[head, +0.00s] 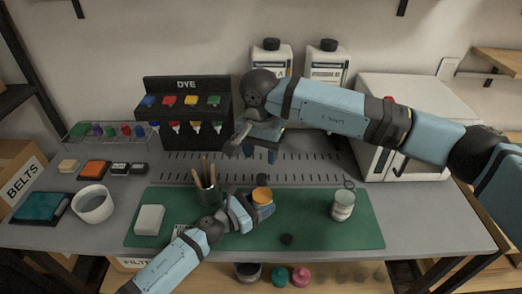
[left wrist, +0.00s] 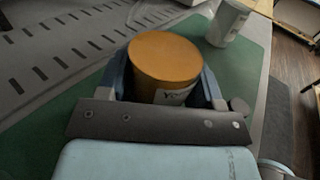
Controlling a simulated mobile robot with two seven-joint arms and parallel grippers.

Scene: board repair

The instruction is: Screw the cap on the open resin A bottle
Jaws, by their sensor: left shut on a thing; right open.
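My left gripper (head: 258,205) is shut on a small jar with a flat orange top (head: 263,196), over the green mat. In the left wrist view the orange top (left wrist: 165,58) sits between the fingers, and part of a white label shows below it. A small dark round piece (head: 286,239) lies on the mat in front of the jar; I cannot tell if it is a cap. My right gripper (head: 257,146) is open and empty above the back of the bench. Two white bottles (head: 272,60) (head: 327,63) with black caps stand behind my right arm, which partly hides their labels.
A pencil cup (head: 208,193) and a white block (head: 149,220) stand left of the jar. A whitish can (head: 343,206) stands on the mat's right (head: 368,235). A dye rack (head: 187,86) and a white box-shaped appliance (head: 430,115) stand at the back. A white bowl (head: 92,203) is far left.

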